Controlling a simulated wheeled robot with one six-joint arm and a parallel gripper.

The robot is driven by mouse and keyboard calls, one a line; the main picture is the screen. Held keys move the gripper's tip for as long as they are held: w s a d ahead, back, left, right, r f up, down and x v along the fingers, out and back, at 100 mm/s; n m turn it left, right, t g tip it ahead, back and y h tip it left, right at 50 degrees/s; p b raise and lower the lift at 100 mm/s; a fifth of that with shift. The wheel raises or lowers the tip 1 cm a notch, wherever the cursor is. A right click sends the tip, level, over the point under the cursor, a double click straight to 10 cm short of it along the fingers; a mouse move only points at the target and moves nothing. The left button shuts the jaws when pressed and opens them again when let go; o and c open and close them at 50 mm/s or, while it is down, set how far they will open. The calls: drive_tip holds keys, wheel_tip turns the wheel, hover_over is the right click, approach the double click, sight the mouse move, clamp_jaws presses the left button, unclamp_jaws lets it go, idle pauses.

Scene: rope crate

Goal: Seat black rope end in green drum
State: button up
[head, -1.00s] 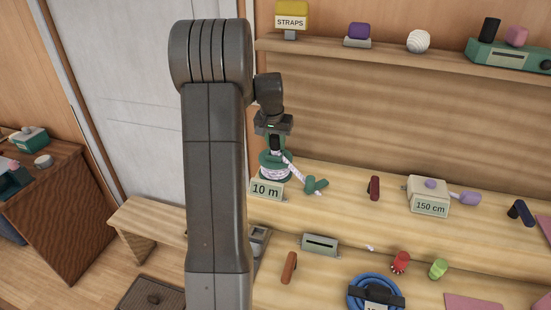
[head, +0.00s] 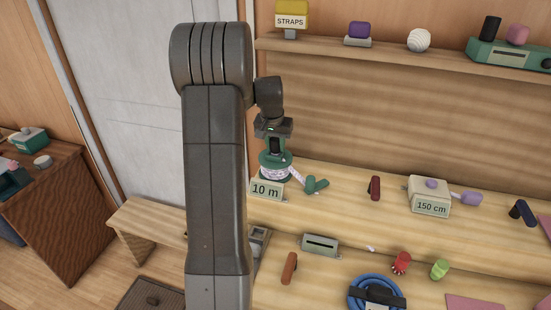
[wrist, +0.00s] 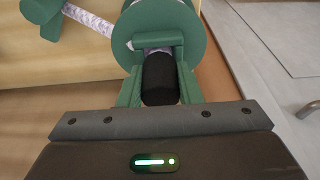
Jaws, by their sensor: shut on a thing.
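The black rope end (wrist: 160,80) is between the green fingers of my gripper (wrist: 160,75) in the wrist view. The gripper is shut on it. In the head view my gripper (head: 274,147) points down over the green drum (head: 266,168), with the black end upright just above or at its top. The drum's round flange (wrist: 196,38) is right beyond the fingertips in the wrist view. The pale patterned rope (head: 297,175) runs from the drum area to the right; it also shows in the wrist view (wrist: 90,20).
A "10 m" sign (head: 266,190) stands before the drum. A green forked piece (head: 316,185) lies to its right, by the rope. A dark red piece (head: 374,187) and a "150 cm" box (head: 430,197) stand farther right. A shelf (head: 400,60) runs above.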

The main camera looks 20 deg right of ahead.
drive_tip(key=o, duration=1.2)
drive_tip(key=b+v, duration=0.1)
drive_tip(key=v, duration=1.2)
drive_tip(key=shift+s+a+r+b, duration=0.15)
drive_tip(key=shift+r+b, duration=0.2)
drive_tip(key=shift+b, duration=0.05)
drive_tip(key=shift+f, duration=0.15)
drive_tip(key=p+x, duration=0.2)
drive_tip(key=x, duration=1.1)
drive_tip(key=shift+f, duration=0.2)
drive_tip(key=shift+r, duration=0.2)
drive_tip(key=shift+r, duration=0.1)
